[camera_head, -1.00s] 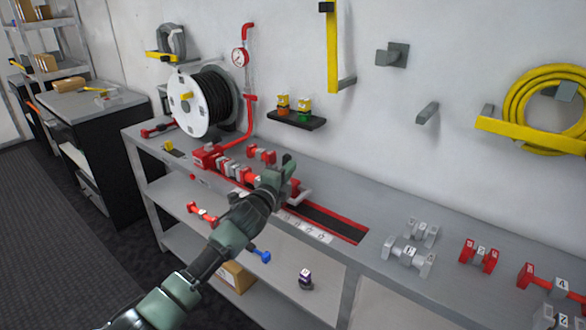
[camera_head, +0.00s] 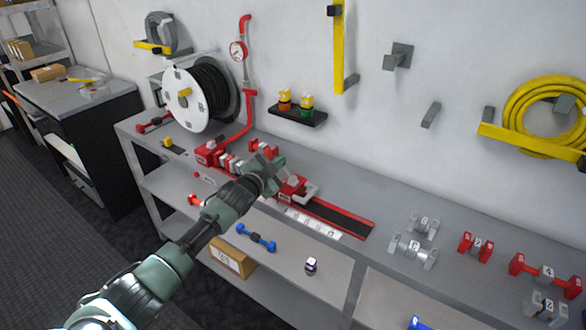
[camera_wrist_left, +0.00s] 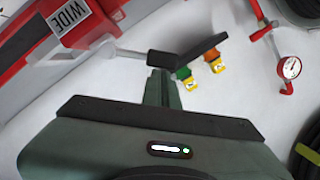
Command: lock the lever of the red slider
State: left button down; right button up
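The red slider (camera_head: 286,194) sits on a dark rail (camera_head: 338,215) with red edges on the workbench. Its pale grey lever (camera_head: 306,191) sticks out on the right side in the head view. In the left wrist view, a red block labelled WIDE (camera_wrist_left: 72,16) shows at top left, with a grey bar (camera_wrist_left: 118,51) beside it. My left gripper (camera_head: 268,165) is just left of the slider and above the rail. In the wrist view its fingers (camera_wrist_left: 161,88) look shut together with nothing between them. Whether they touch the bar is unclear. My right gripper is not in view.
Red and white blocks (camera_head: 228,161) and a hose reel (camera_head: 200,98) stand left of the gripper. A small wall shelf (camera_head: 297,117) holds orange and green bottles. Numbered grey couplings (camera_head: 412,247) and red couplings (camera_head: 475,246) lie at right.

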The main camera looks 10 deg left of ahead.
pick_arm(q)
jog(key=shift+w+a+f+n, duration=0.1)
jog(key=shift+a+f+n, duration=0.15)
jog(key=shift+a+n, duration=0.1)
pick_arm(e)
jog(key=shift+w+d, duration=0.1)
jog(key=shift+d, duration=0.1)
pick_arm(q)
jog(key=shift+a+f, duration=0.1)
jog(key=shift+a, duration=0.05)
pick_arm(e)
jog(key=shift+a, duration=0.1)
pick_arm(q)
jog(key=s+r+p, duration=0.1)
jog(key=s+r, duration=0.4)
jog(key=s, duration=0.5)
jog(key=shift+r, duration=0.2)
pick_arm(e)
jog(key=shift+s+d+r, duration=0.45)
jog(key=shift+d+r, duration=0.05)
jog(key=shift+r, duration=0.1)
